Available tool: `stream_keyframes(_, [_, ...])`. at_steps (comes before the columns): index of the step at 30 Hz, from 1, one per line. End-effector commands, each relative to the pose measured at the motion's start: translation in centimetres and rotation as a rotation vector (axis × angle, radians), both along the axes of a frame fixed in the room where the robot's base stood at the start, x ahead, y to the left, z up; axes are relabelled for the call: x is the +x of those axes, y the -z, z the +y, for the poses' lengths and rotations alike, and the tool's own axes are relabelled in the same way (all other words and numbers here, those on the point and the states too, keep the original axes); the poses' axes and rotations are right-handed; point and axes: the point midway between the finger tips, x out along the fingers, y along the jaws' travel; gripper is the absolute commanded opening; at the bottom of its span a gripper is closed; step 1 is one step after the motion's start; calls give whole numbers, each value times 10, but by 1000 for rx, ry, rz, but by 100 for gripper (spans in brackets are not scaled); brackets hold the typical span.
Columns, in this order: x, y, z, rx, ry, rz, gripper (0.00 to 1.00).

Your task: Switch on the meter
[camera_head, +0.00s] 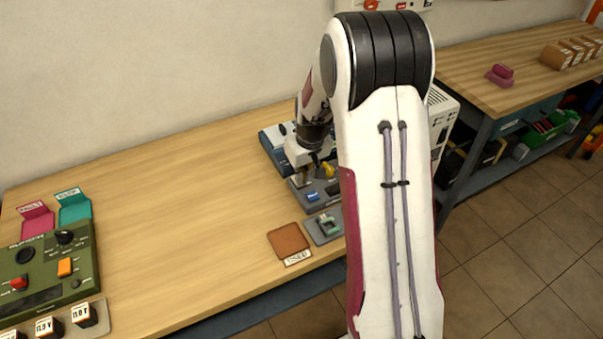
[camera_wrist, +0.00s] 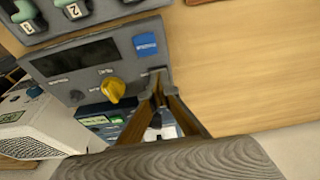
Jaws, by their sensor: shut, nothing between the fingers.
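The grey meter (camera_head: 326,188) stands on the wooden bench, partly hidden behind my arm. In the wrist view its panel (camera_wrist: 130,45) shows a dark blank-looking display (camera_wrist: 84,58), a yellow knob (camera_wrist: 113,90) and a blue button (camera_wrist: 146,44). The knob also shows in the head view (camera_head: 326,171), as does the blue button (camera_head: 312,197). My gripper (camera_head: 303,182) points down at the meter's far-left edge. In the wrist view my gripper (camera_wrist: 157,84) is shut and empty, its tips beside a small labelled spot near the panel's edge. I cannot tell whether they touch it.
A blue device (camera_head: 271,137) and a white box (camera_head: 440,110) stand nearby. A green panel (camera_head: 45,265) is at left. The middle bench is clear.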

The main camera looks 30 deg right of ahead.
Motion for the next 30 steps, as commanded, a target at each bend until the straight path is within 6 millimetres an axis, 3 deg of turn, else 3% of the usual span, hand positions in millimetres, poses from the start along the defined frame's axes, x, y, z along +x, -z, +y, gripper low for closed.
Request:
stream_keyframes(11, [-5, 11, 0, 1, 1, 2, 0])
stream_keyframes(30, [5, 5, 0, 1, 0, 0, 0])
